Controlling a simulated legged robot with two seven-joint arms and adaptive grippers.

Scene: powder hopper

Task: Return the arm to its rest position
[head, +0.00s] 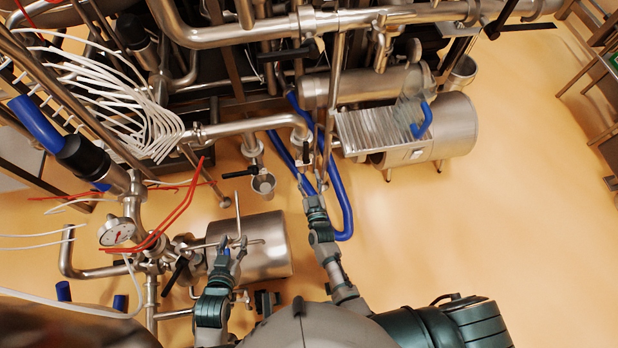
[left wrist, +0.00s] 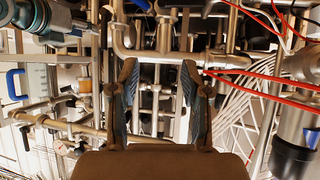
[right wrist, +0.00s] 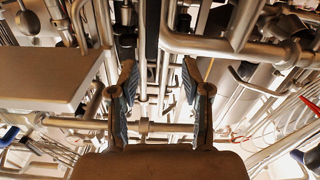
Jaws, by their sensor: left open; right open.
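My left gripper (head: 230,252) is in the lower left of the head view, over a steel cylinder (head: 268,247). In the left wrist view its two fingers (left wrist: 158,72) are spread with nothing between them. My right gripper (head: 309,186) is near the middle of the head view, close to the blue hoses (head: 343,195); whether it touches them I cannot tell. In the right wrist view its fingers (right wrist: 160,70) are apart and empty, with pipes beyond. A ribbed metal panel (head: 375,132) with a blue handle (head: 424,120) is to the right of my right gripper.
Dense steel piping (head: 230,35) fills the back. White cables (head: 150,120), red tubes (head: 180,215) and a pressure gauge (head: 117,231) are at the left. A large steel vessel (head: 455,125) stands right of centre. The orange floor (head: 530,190) at the right is clear.

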